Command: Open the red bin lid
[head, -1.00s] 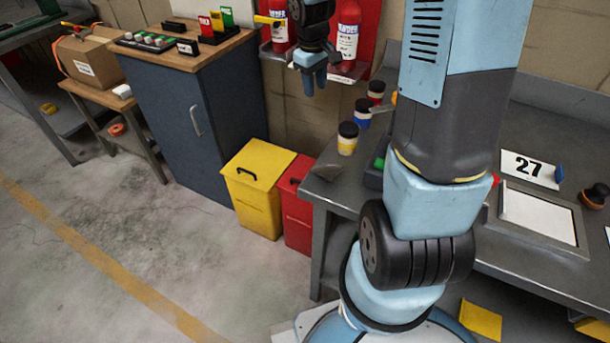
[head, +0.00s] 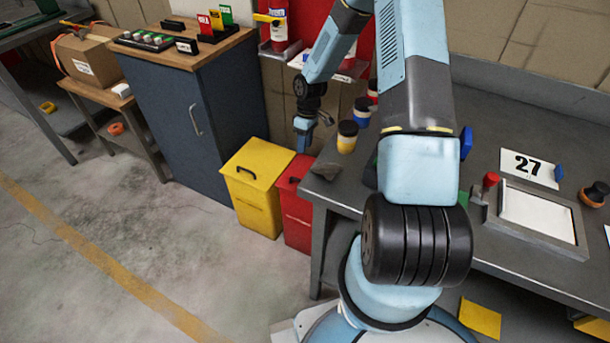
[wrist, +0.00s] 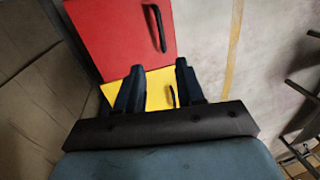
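The red bin (head: 297,212) stands on the floor between the yellow bin and the grey bench. Its lid looks shut in the head view, though the arm's side and bench hide part of it. In the wrist view the red lid (wrist: 115,40) fills the top, with a black bar handle (wrist: 156,28) near its right edge. My gripper (head: 303,147) hangs above the back of the red bin, pointing down.
The yellow bin (head: 251,190) with its own black handle stands directly left of the red one. The bench (head: 330,190) edge is close on the right, with paint pots (head: 347,137) on it. A dark blue cabinet (head: 185,125) stands at left. The floor in front is clear.

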